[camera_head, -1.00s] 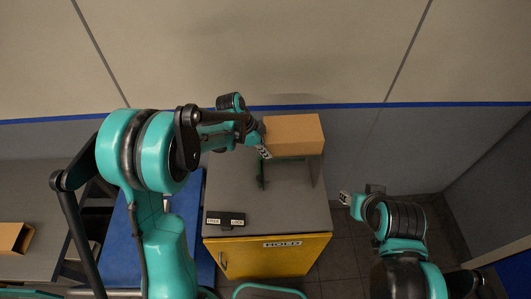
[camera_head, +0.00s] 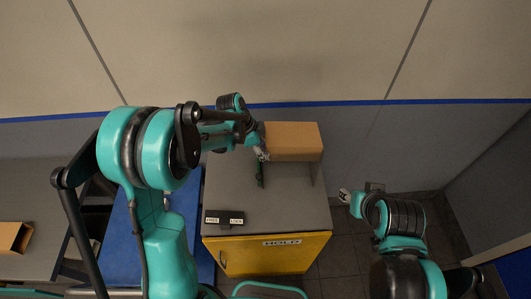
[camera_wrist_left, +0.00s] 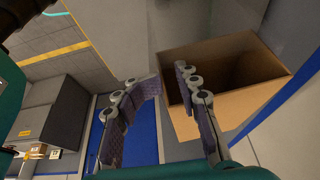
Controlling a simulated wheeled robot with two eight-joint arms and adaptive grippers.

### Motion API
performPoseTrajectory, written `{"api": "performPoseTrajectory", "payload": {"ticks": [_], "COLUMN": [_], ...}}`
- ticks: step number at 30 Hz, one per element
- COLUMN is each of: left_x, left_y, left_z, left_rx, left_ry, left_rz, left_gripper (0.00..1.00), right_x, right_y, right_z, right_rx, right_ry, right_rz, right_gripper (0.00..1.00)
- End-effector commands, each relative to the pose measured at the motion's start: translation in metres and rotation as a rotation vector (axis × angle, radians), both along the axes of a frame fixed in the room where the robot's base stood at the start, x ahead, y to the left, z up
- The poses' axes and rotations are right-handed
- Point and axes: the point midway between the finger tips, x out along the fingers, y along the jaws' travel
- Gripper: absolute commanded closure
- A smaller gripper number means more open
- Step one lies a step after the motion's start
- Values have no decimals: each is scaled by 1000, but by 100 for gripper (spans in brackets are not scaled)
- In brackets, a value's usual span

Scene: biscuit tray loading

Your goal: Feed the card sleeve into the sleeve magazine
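My left gripper (camera_head: 262,153) is at the sleeve's left end. In the left wrist view its fingertips (camera_wrist_left: 166,76) are apart, with a gap between them by the sleeve's left edge. My right gripper (camera_head: 345,197) hangs right of the cabinet, away from the sleeve; its fingers are too small to read.
The grey cabinet top (camera_head: 290,210) is mostly clear in front. A small black block with two white labels (camera_head: 224,218) lies at its front left. The yellow front (camera_head: 268,256) bears a HOLD label. Another brown sleeve (camera_head: 12,238) lies on the left bench. The wall is close behind.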

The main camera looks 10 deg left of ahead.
Motion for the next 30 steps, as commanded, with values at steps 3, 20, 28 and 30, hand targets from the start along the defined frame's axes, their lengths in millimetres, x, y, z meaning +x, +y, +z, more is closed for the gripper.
{"api": "performPoseTrajectory", "payload": {"ticks": [3, 20, 28, 30], "left_x": [1, -4, -9, -9], "left_y": [0, 18, 39, 42], "left_z": [0, 44, 94, 102], "left_rx": [0, 0, 0, 0], "left_ry": [-2, -2, -1, -1], "left_rz": [1, 3, 3, 1], "left_gripper": [71, 71, 71, 71], "right_x": [0, 0, 0, 0], "right_y": [0, 0, 0, 0], "right_z": [0, 0, 0, 0], "right_rx": [0, 0, 0, 0], "right_ry": [0, 0, 0, 0], "right_rz": [0, 0, 0, 0], "right_gripper": [60, 60, 60, 60]}}
